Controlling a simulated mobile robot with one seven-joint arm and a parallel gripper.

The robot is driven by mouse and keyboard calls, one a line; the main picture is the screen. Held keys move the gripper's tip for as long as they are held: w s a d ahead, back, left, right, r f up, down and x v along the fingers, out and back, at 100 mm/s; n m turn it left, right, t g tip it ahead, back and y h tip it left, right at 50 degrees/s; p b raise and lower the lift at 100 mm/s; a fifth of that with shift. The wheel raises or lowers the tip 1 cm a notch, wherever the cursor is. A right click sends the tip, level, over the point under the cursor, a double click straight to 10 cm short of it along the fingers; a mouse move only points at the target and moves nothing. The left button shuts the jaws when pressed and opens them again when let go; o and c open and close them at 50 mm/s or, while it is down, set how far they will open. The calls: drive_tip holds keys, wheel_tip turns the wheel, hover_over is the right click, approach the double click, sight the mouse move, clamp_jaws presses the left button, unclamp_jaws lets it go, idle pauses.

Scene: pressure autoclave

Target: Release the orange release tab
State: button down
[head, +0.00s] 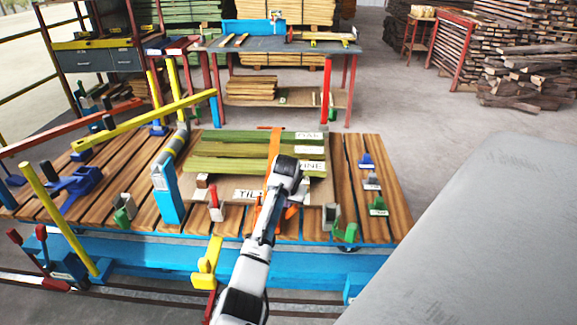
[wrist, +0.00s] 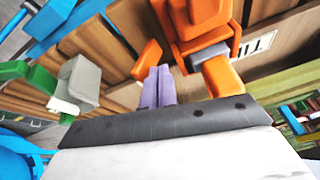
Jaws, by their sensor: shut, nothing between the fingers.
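An orange clamp (head: 275,145) lies across the boards on the slatted bench, and my arm covers part of it in the head view. In the wrist view its orange body (wrist: 205,32) is at the top, with a grey piece (wrist: 208,55) below. A small orange tab-like part (wrist: 147,58) is just left of my fingers, and an orange block (wrist: 222,77) is to their right. I cannot tell for sure which is the release tab. My gripper (wrist: 158,88) has its two purple fingers shut together and empty, close to the orange parts. Contact cannot be told.
A grey and green clamp (head: 345,230) stands right of my arm at the front edge. A red and white clamp (head: 216,205) is to its left. A yellow clamp (head: 207,265) sits on the front blue rail. Small labelled clamps (head: 372,180) stand on the right slats.

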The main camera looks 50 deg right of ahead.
drive_tip(key=shift+w+a+f, duration=0.25)
drive_tip(key=shift+w+a, duration=0.1)
drive_tip(key=shift+r, duration=0.1)
drive_tip(key=w+a+r+p, duration=0.2)
drive_tip(key=r, duration=0.1)
drive_tip(key=shift+w+a, duration=0.15)
drive_tip(key=b+v, duration=0.1)
drive_tip(key=v, duration=0.8)
drive_tip(key=shift+s+d+b, duration=0.25)
drive_tip(key=shift+s+b, duration=0.1)
